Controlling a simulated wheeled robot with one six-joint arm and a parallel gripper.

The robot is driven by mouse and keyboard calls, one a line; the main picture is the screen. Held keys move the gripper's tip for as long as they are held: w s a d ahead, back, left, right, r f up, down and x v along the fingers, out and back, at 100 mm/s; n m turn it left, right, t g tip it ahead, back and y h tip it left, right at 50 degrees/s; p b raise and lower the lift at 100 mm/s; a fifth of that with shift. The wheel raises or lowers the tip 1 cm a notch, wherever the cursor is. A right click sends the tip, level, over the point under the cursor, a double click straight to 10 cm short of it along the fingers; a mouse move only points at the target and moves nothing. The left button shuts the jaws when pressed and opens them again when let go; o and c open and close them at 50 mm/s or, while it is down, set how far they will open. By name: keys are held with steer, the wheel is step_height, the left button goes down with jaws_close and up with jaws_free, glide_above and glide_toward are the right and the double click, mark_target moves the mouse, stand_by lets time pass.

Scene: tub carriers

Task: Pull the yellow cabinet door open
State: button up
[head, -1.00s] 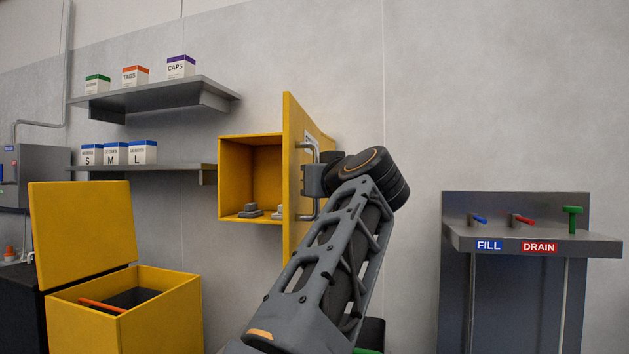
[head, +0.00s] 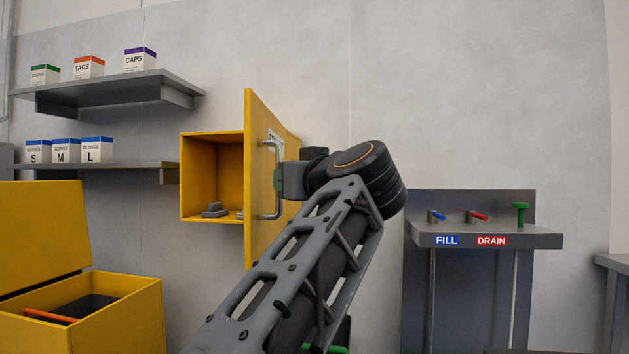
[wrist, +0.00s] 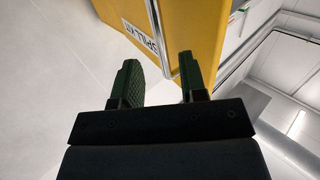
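The yellow cabinet (head: 211,139) is on the wall in the head view, with its yellow door (head: 256,215) swung wide open, edge towards me. The door's grey bar handle (head: 268,213) is on its right-hand face. My gripper (head: 277,180) is at the handle's mid-height, just to its right. In the wrist view, my gripper (wrist: 161,80) has its two green fingers well apart. The handle (wrist: 162,40) runs down to near the right fingertip, and I see no grip on it. The door (wrist: 205,35) also shows there, with its label. My wrist hides part of the door in the head view.
Grey blocks (head: 215,210) lie in the cabinet. Shelves with boxes (head: 125,86) are left of it, above an open yellow bin (head: 115,315). A grey stand (head: 515,239) with FILL and DRAIN labels is on the right. The wall between cabinet and stand is bare.

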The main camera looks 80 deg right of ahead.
steer(key=v, duration=0.7)
steer(key=shift+s+a+p, duration=0.25)
steer(key=shift+p, duration=0.05)
stand_by(0.3)
